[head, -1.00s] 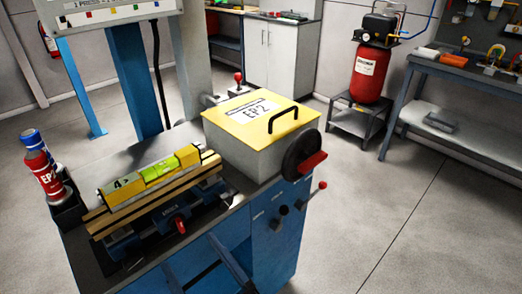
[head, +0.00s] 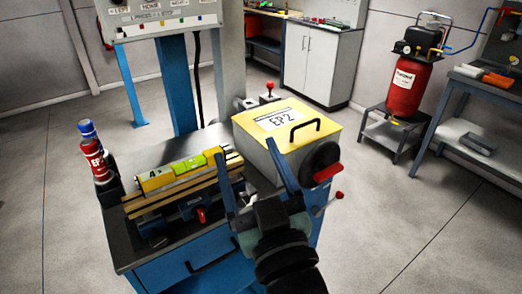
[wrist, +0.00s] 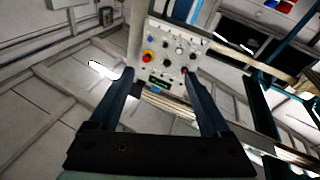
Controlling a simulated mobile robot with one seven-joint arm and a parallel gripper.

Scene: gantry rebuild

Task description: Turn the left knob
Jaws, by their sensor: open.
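My gripper (head: 243,148) is open and empty, raised in front of the workbench in the head view. Its fingers point up and away, overlapping the yellow-lidded box in the picture. In the wrist view my gripper (wrist: 158,72) frames a pale control panel (wrist: 154,30) beyond the fingertips. The panel carries several small dark knobs (wrist: 178,48), a red button (wrist: 148,57) and a dark display. I cannot tell which is the left knob. In the head view only the lower part of the control panel (head: 165,28) shows. My arm hides part of the bench front.
A black handwheel (head: 322,157) juts from the box's right side. A red compressor (head: 405,85) stands behind right. The floor at right is clear.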

